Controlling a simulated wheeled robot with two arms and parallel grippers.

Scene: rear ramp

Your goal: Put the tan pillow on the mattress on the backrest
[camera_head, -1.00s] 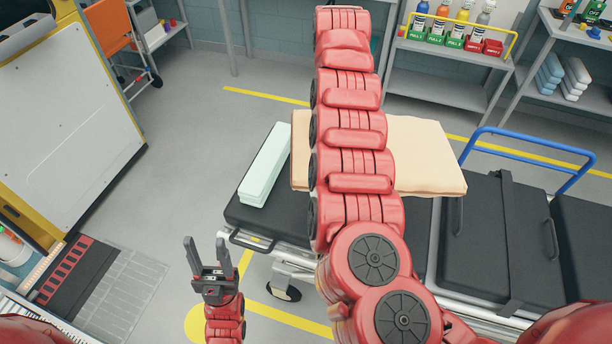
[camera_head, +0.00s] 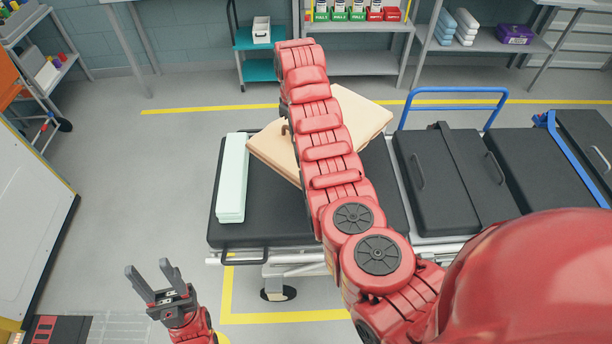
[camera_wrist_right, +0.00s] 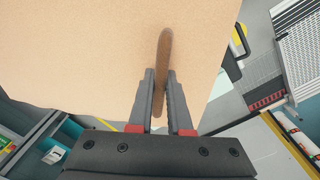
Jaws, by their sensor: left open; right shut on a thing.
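The tan pillow (camera_head: 358,112) is a flat, thick slab that lies turned at an angle over the black mattress (camera_head: 270,225) in the head view. My right arm crosses in front of its middle. My right gripper (camera_wrist_right: 160,85) is shut on the brown strap (camera_wrist_right: 163,60) of the pillow, whose tan face fills much of the right wrist view. In the head view this gripper is hidden behind my arm. Whether the pillow touches the mattress I cannot tell. My left gripper (camera_head: 151,273) is open and empty over the floor, left of the mattress.
A pale green block (camera_head: 232,180) lies along the mattress's left edge, close to the pillow. A cart with black cases (camera_head: 455,180) and a blue handle (camera_head: 455,92) stands to the right. Shelves (camera_head: 365,62) line the back.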

